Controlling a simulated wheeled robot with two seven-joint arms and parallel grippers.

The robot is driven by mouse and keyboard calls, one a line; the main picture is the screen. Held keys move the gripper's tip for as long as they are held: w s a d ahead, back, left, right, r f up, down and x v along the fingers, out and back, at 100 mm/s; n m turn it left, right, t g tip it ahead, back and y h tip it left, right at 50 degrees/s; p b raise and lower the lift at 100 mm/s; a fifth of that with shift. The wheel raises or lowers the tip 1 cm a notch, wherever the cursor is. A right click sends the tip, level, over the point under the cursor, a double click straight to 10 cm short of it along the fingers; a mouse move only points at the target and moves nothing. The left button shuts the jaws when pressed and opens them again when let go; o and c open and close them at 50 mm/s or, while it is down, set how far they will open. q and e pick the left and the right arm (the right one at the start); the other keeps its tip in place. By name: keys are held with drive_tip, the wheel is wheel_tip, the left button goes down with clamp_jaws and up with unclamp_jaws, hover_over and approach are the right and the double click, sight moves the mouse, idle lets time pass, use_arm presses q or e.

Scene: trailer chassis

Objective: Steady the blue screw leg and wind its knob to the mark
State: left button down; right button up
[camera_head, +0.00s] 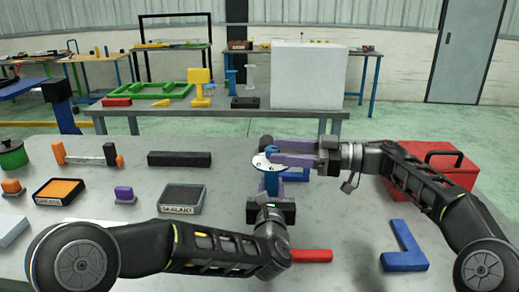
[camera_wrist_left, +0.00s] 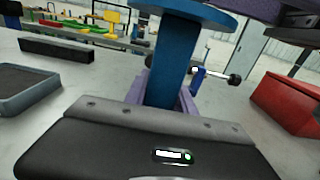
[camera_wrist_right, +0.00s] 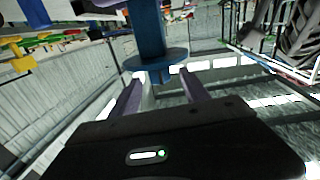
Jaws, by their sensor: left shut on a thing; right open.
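The blue screw leg (camera_head: 271,182) stands upright on the grey table, with a white marked dial (camera_head: 262,164) and a small blue knob (camera_head: 271,152) at its top. My left gripper (camera_head: 271,190) is shut on the leg below the dial; the leg also shows between its purple fingers in the left wrist view (camera_wrist_left: 172,60). My right gripper (camera_head: 278,150) is open at the top of the leg, its purple fingers on either side of the knob. In the right wrist view the blue leg (camera_wrist_right: 150,30) and a round disc (camera_wrist_right: 155,60) show ahead of the fingers. The mark cannot be read.
A red toolbox (camera_head: 430,160) stands at the right, partly behind my right arm. A blue angled bar (camera_head: 404,248) and a red bar (camera_head: 311,256) lie in front. A black bar (camera_head: 179,159), trays and small parts lie at the left.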

sight(260, 160)
drive_tip(key=a, duration=0.4)
drive_tip(key=w+a, duration=0.1)
drive_tip(key=a, duration=0.1)
drive_tip(key=shift+c, duration=0.4)
clamp_jaws()
